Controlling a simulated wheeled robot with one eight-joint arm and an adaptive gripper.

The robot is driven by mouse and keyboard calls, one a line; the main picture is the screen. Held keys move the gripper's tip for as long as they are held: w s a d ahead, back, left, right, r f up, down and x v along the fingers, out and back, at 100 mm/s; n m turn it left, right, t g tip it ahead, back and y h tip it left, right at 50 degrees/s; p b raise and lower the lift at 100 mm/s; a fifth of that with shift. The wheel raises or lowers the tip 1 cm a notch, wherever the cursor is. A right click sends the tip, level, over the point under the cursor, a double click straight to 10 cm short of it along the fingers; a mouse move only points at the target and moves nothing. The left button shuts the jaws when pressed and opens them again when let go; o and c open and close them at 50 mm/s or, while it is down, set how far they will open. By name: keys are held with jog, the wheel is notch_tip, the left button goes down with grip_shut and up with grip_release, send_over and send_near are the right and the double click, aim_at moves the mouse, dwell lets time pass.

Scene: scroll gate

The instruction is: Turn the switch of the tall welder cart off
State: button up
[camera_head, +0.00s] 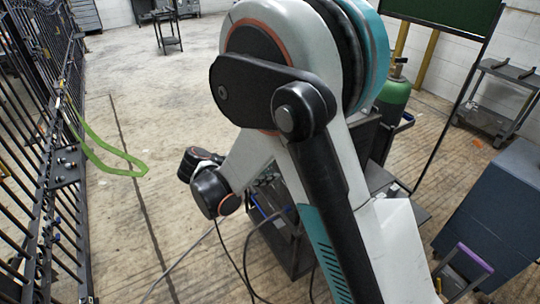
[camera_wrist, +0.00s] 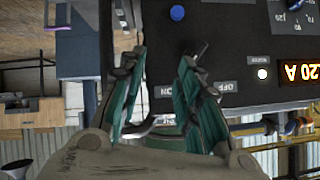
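In the wrist view, the black front panel (camera_wrist: 222,40) of the welder fills the upper right. It bears an OFF label (camera_wrist: 228,87) and an ON label (camera_wrist: 163,92). My gripper (camera_wrist: 163,62) is open, with its teal fingers spread in front of the panel's left part. I see nothing held between the fingers. A thin dark piece beside the right fingertip may be the switch lever; the finger covers most of that spot, so its position and any contact cannot be told. In the head view, my arm hides much of the dark cart (camera_head: 290,245) and my gripper.
The panel also has a blue button (camera_wrist: 177,12), a lit lamp (camera_wrist: 262,73) and a lit amp display (camera_wrist: 298,72). A green gas cylinder (camera_head: 393,98), a blue-grey cabinet (camera_head: 490,215) and loose cables stand near the cart.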

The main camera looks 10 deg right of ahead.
jog(key=w+a+m+t+h, duration=0.2)
jog(key=a+m+t, duration=0.1)
jog(key=a, duration=0.2)
jog(key=b+x, duration=0.4)
jog(key=x, duration=1)
jog(key=shift+w+a, duration=0.1)
jog(key=shift+c, duration=0.2)
grip_shut()
